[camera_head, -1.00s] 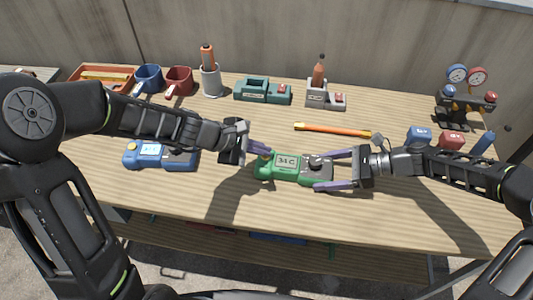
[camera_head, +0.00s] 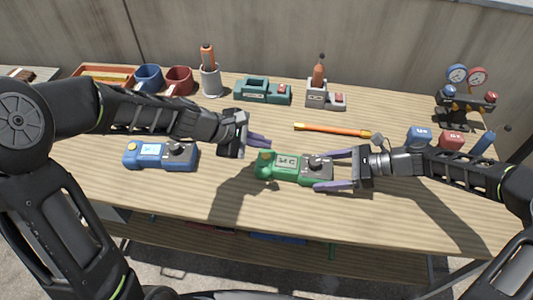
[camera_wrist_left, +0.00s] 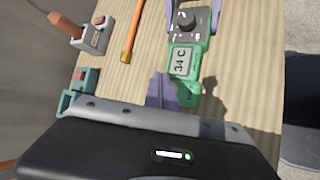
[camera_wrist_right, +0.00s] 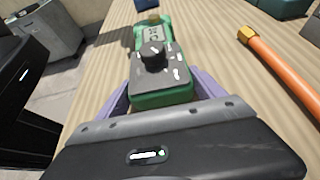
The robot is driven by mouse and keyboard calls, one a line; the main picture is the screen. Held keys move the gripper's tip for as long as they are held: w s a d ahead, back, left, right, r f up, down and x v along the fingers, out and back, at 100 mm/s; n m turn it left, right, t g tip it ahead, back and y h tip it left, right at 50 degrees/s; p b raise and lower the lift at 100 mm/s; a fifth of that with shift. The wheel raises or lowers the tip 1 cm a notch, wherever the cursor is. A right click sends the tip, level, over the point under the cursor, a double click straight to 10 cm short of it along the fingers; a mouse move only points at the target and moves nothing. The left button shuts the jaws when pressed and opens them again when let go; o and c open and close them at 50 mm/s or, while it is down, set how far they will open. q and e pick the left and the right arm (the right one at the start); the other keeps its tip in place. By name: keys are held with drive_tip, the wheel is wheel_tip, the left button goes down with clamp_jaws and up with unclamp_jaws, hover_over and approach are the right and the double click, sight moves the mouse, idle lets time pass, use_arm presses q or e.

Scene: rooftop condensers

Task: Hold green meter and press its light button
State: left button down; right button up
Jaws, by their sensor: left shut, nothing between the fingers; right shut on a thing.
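The green meter (camera_head: 275,172) lies on the bench with a grey display reading 34 C (camera_wrist_left: 183,61) and a dark dial (camera_wrist_right: 152,55) on its grey panel. My right gripper (camera_head: 322,170) is shut on its dial end, one finger along each long side; this also shows in the right wrist view (camera_wrist_right: 165,92). My left gripper (camera_head: 264,141) is shut and empty, just behind the meter's left end in the head view; its fingers (camera_wrist_left: 163,90) show beside that end in the left wrist view.
A blue meter (camera_head: 150,155) lies to the left under my left arm. An orange-handled tool (camera_head: 332,130) lies behind the green meter. Mugs, a teal device (camera_head: 262,91), a grey holder (camera_head: 316,97) and a gauge set (camera_head: 466,103) line the back. The bench front is clear.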

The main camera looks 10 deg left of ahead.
sight(262, 157)
use_arm(q)
drive_tip(key=shift+r, duration=2.1)
use_arm(e)
drive_tip(key=o, duration=1.3)
drive_tip(key=shift+c, duration=0.2)
drive_tip(key=p+v, duration=0.4)
drive_tip(key=v, duration=0.4)
drive_tip(key=shift+d+r, duration=0.15)
drive_tip(key=shift+r, duration=0.05)
use_arm(q)
wheel_tip(262, 157, up, 4)
drive_tip(key=shift+f, duration=0.1)
use_arm(e)
drive_tip(key=shift+d, duration=0.3)
drive_tip(key=shift+r, duration=0.15)
